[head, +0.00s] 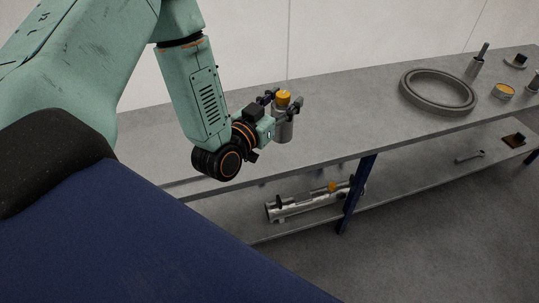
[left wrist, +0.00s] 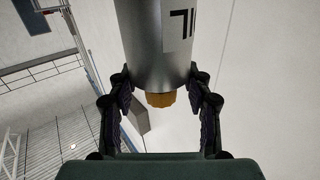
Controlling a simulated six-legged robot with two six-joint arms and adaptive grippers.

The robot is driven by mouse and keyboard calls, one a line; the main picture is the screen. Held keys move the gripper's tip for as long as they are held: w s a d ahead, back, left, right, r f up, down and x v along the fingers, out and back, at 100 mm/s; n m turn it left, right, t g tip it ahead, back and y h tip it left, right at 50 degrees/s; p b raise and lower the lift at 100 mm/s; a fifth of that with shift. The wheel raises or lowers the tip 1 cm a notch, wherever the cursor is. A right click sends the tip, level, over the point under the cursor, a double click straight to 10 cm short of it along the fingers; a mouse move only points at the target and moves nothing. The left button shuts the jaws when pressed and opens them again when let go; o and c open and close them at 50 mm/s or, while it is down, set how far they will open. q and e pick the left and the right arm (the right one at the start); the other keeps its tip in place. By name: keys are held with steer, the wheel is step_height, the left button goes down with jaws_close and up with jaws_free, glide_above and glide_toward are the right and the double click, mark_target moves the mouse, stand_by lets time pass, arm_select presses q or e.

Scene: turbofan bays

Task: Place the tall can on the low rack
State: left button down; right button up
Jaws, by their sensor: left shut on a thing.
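The tall can (head: 283,131) is a silver cylinder with an orange cap. My left gripper (head: 284,106) is shut around its upper part, just below the cap. The can looks upright and shows against the bench top; I cannot tell whether its base touches it. In the left wrist view the can (left wrist: 153,40) with dark lettering sits between the fingers of the gripper (left wrist: 162,98), cap towards the palm. The low rack looks to be the lower shelf (head: 405,190) under the bench. My right gripper is not in view.
The bench top (head: 350,125) holds a large grey ring (head: 438,90) and an orange-topped tin (head: 502,91). On the lower shelf lie a long metal tube assembly (head: 300,206) and a small tool (head: 470,157). A blue leg (head: 356,192) stands at the shelf front. The shelf between leg and tool is clear.

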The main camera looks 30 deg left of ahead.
arm_select(q)
steer(key=w+a+f+n+y+b, duration=0.2)
steer(key=w+a+n+y+b, duration=0.25)
steer(key=a+y, duration=0.3)
step_height(320, 180, down, 9)
steer(key=a+b, duration=0.1)
steer(key=b, duration=0.4)
steer(key=shift+s+g+h, duration=0.2)
steer(key=shift+g+h, duration=0.1)
steer(key=shift+h, duration=0.15)
